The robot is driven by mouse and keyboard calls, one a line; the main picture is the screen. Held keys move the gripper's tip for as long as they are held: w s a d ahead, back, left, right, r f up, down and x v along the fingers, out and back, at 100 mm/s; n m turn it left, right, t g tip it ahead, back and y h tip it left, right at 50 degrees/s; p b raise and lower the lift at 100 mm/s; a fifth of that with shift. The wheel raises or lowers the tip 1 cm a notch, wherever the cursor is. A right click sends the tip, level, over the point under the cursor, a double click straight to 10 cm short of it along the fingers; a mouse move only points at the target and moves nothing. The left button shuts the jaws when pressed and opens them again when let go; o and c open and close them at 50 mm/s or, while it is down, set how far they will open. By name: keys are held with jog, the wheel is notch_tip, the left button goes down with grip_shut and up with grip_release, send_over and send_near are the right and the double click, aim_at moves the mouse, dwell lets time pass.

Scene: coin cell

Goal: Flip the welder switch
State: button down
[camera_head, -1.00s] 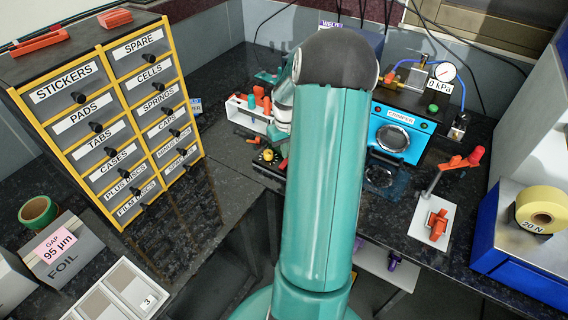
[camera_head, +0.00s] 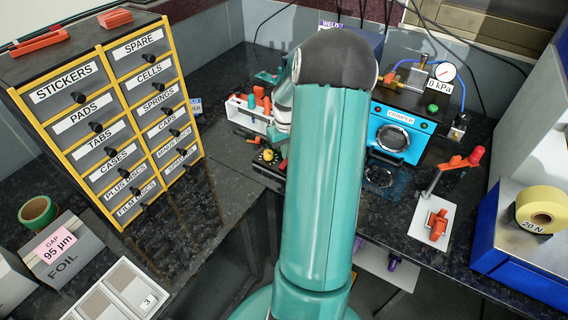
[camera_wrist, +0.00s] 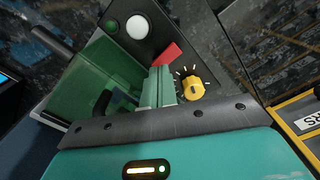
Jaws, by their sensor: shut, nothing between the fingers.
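In the wrist view my gripper (camera_wrist: 159,72) shows as two green fingers side by side, shut and empty. A red piece (camera_wrist: 168,55), which looks like a switch lever, lies just beyond the fingertips; I cannot tell whether they touch it. A yellow knob (camera_wrist: 193,88) with tick marks around it sits just right of the fingers on a dark panel. In the head view a box labelled WELD (camera_head: 329,24) stands at the back, mostly hidden behind my arm. My gripper is hidden there too.
A white round button (camera_wrist: 138,27) and a small green one (camera_wrist: 112,25) are on the panel. In the head view the labelled drawer cabinet (camera_head: 110,115) stands left, the blue crimper (camera_head: 400,130) right.

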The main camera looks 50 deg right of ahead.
jog(key=shift+f, duration=0.75)
dwell(0.3)
jog(key=shift+r, duration=3.5)
jog(key=shift+r, duration=0.1)
jog(key=w+a+r+n+t+h, duration=0.1)
jog(key=w+a+r, duration=0.1)
jog(key=a+r, duration=0.65)
jog(key=w+a+r+n+t+h, duration=0.15)
jog(key=a+r, duration=0.35)
jog(key=a, duration=0.7)
jog(key=s+a+r+n+t+y, duration=0.1)
jog(key=s+a, duration=0.4)
jog(key=a, duration=0.5)
jog(key=s+a+r+n+t+y, duration=0.1)
jog(key=s+a+r, duration=0.3)
jog(key=a, duration=0.7)
jog(key=shift+s+t, duration=0.55)
jog(key=shift+s, duration=0.55)
